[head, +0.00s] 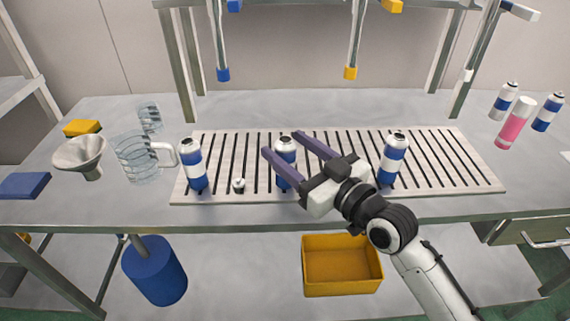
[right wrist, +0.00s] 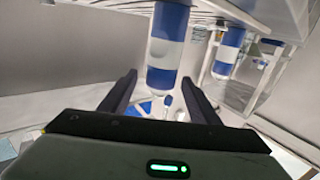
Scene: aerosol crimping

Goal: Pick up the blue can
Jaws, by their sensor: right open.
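Three blue-and-white cans stand upright on the slatted rack (head: 455,165): a left can (head: 192,168), a middle can (head: 286,155) and a right can (head: 391,165). My right gripper (head: 282,144) is open at the middle can, its two dark fingers passing on either side of it. In the right wrist view, a blue-and-white can (right wrist: 166,52) appears between the spread fingers of the gripper (right wrist: 160,80), with gaps on both sides. Part of the middle can's lower body is hidden by a finger in the head view. My left gripper is not in view.
A small white valve piece (head: 239,185) lies on the rack. A clear jug (head: 137,158) and a metal funnel (head: 80,157) stand at left. A pink can (head: 515,124) stands among other cans at back right. Posts with blue and yellow ends hang above the rack.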

